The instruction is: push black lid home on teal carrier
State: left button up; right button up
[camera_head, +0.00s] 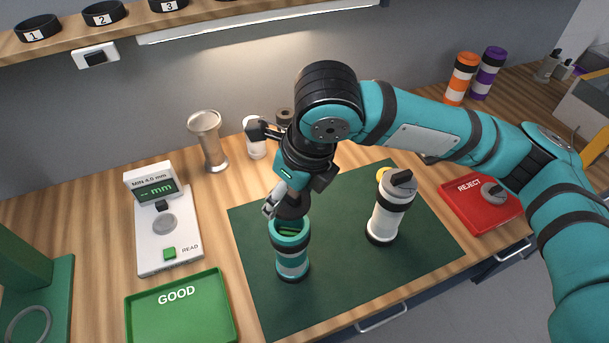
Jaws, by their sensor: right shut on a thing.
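The teal carrier (291,262) stands upright on the dark green mat (345,285). It has a white band, and its top looks open with dark green inside. My right gripper (288,203) points down just above the carrier's mouth. It is shut on a dark piece that looks like the black lid (292,208). The fingers partly hide the lid. The lid seems to be above or at the rim; I cannot tell whether it touches. My left gripper is not in view.
A gauge (150,235), a green GOOD tray (228,300) and a red REJECT tray (460,207) flank the mat. A metal cup (212,145) and white container (257,147) stand behind. The mat's front is clear.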

aim_at(291, 202)
jog(key=shift+s, duration=0.15)
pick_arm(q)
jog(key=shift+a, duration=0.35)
pick_arm(e)
jog(key=shift+a, duration=0.25)
jog(key=shift+d+r+p, duration=0.1)
jog(key=shift+r+p, duration=0.05)
jog(key=shift+p, duration=0.3)
notch_tip(291, 202, down, 2)
jog(key=shift+f+b, duration=0.15)
jog(key=shift+b, duration=0.5)
jog(key=shift+f+b, duration=0.45)
jog(key=shift+f, duration=0.6)
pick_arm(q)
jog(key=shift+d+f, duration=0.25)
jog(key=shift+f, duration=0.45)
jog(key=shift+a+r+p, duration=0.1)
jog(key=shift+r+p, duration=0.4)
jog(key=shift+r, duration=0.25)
